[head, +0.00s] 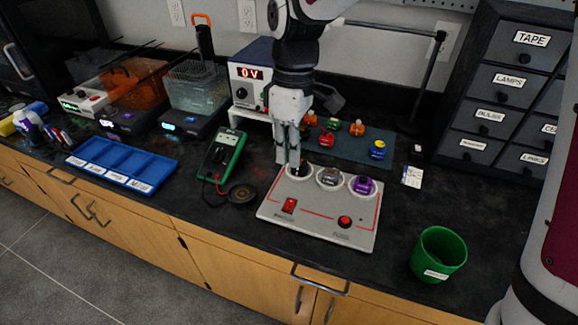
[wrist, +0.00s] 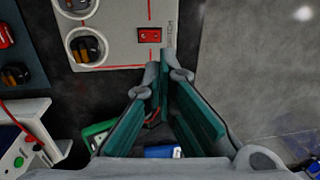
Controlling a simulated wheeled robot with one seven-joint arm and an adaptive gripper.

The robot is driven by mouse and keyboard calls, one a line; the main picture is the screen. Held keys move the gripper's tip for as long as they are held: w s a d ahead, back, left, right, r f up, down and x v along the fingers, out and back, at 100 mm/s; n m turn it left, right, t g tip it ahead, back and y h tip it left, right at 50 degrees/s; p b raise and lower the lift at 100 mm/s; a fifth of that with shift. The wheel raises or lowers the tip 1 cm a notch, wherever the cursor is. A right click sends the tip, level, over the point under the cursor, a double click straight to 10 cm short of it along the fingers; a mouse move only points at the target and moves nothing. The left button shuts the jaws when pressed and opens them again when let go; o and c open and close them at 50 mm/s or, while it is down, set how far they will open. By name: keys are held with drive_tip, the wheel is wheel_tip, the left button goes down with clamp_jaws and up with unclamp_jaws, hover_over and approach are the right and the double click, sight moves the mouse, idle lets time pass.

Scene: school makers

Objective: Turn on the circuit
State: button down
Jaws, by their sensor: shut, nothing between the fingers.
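The circuit board (head: 330,222) is a light panel with red lines on the black bench. A red rocker switch (head: 290,205) sits at its front left and also shows in the wrist view (wrist: 149,35), just beyond my fingertips. A round red button or lamp (head: 345,221) is at its front right. Three round sockets line the back: a purple piece (head: 364,185) at right, a grey one (head: 329,177) in the middle, a dark one at left partly hidden by my fingers. My gripper (head: 294,166) is shut and empty, pointing down over the board's left part; contact cannot be told.
A green multimeter (head: 222,155) and blue tray (head: 122,164) lie left. A power supply (head: 246,76) reading 0V stands behind. A mat (head: 345,146) holds several coloured components. A green cup (head: 438,254) stands front right, with drawers (head: 500,80) behind. Bench between board and cup is clear.

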sight(288, 205)
drive_tip(key=f, duration=0.4)
drive_tip(key=s+f+b, duration=0.1)
drive_tip(key=f, duration=0.7)
drive_tip(key=shift+s+a+f+b, duration=0.2)
drive_tip(key=shift+s+a+b, duration=0.05)
drive_tip(key=shift+b, duration=0.1)
drive_tip(key=shift+s+f, duration=0.15)
drive_tip(key=shift+f, duration=0.25)
drive_tip(key=shift+w+d+r, duration=0.2)
drive_tip(key=shift+w+r, duration=0.1)
drive_tip(key=shift+w, duration=0.45)
drive_tip(key=shift+s+r+p, duration=0.1)
drive_tip(key=shift+r+p, duration=0.5)
drive_tip(key=shift+p, duration=0.05)
wheel_tip(288, 205, up, 13)
drive_tip(key=s+p, duration=0.1)
drive_tip(key=p, duration=0.2)
drive_tip(key=shift+s+a, duration=0.2)
drive_tip(key=shift+a, duration=0.1)
drive_tip(key=shift+f, duration=0.1)
